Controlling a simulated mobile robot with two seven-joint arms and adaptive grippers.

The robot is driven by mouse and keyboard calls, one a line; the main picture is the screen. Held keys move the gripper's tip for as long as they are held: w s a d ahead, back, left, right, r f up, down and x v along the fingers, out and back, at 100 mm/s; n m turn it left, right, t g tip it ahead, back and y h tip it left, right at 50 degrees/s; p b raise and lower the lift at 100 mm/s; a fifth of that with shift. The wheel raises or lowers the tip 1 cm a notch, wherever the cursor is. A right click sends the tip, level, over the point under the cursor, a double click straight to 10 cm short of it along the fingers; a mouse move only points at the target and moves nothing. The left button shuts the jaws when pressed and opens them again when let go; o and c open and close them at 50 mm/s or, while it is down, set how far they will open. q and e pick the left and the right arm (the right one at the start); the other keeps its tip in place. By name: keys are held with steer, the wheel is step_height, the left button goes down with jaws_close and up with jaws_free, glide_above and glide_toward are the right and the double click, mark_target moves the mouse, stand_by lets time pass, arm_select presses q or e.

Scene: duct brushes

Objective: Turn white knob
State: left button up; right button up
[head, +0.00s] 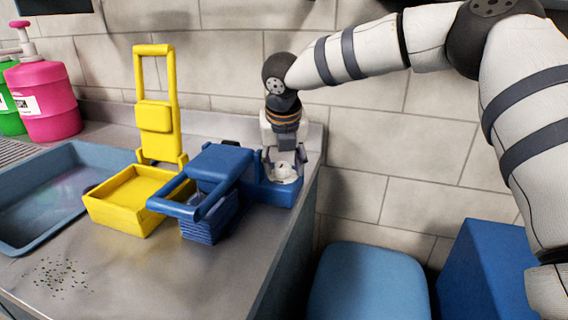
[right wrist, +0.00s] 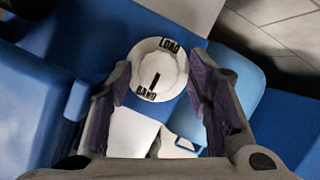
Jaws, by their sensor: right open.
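In the head view the right gripper (head: 283,160) points down over the blue unit (head: 262,192) at the counter's right end. A white part, probably the knob (head: 286,173), shows between its fingers. My left gripper is not in view.
A blue wringer-like device (head: 221,165) stands close left of the gripper, with a yellow one (head: 130,197) farther left. The tiled wall (head: 375,115) is close behind. Blue bins (head: 368,282) stand below right.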

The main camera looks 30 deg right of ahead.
mark_target(284, 184)
steer(key=v, duration=0.7)
steer(key=shift+r, duration=0.35)
